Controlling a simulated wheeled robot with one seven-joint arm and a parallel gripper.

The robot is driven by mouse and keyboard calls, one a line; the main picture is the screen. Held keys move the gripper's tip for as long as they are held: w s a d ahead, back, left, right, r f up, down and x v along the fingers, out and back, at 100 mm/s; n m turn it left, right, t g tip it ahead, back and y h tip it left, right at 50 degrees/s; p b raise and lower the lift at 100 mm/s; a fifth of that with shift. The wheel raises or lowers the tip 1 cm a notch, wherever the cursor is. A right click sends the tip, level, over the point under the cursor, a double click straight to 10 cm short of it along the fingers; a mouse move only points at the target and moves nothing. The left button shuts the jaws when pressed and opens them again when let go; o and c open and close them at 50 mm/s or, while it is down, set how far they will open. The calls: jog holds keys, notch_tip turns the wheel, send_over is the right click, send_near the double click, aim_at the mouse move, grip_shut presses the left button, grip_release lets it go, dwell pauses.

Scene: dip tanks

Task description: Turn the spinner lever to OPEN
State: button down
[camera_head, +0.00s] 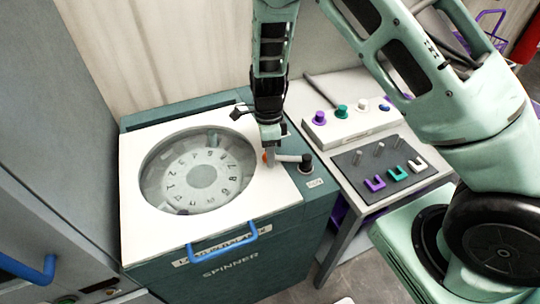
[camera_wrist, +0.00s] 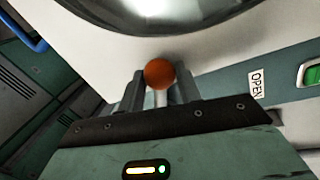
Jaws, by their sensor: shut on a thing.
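The spinner (camera_head: 210,262) is a dark green cabinet with a white top and a round clear lid (camera_head: 203,174) over a numbered dial. Its lever runs from a black pivot (camera_head: 306,161) leftward to an orange ball knob (camera_head: 265,157), beside the lid. My gripper (camera_head: 270,147) reaches down from above and is shut on the orange knob. In the wrist view the orange knob (camera_wrist: 159,74) sits between the two grey fingers of my gripper (camera_wrist: 160,88). A white OPEN label (camera_wrist: 257,83) is at right in the wrist view, away from the knob.
A blue handle (camera_head: 222,243) is on the spinner's front edge. To the right stands a table with a white knob box (camera_head: 350,126) and a dark tray (camera_head: 372,167) with coloured U-shaped handles. A grey cabinet with a blue handle (camera_head: 28,268) is at left.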

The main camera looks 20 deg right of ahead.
jog(key=w+d+m, duration=0.1)
jog(key=m, duration=0.1)
jog(key=w+d+m+p, duration=0.1)
jog(key=shift+w+d+r+m+y, duration=0.15)
jog(key=shift+w+m+y, duration=0.15)
jog(key=shift+w+m, duration=0.1)
jog(key=w+d+m+p, duration=0.1)
jog(key=d+m, duration=0.1)
jog(key=shift+w+m+t, duration=0.2)
jog(key=shift+m+t, duration=0.2)
jog(key=d+m, duration=0.1)
jog(key=w+d+m+p, duration=0.1)
jog(key=shift+d+m+y, duration=0.1)
jog(key=shift+m+y, duration=0.2)
jog(key=shift+y, duration=0.1)
jog(key=shift+w+d+m+t+p, duration=0.1)
jog(key=shift+d+m+t+p, duration=0.45)
jog(key=shift+d+m, duration=1.05)
jog(key=c, duration=1)
grip_release()
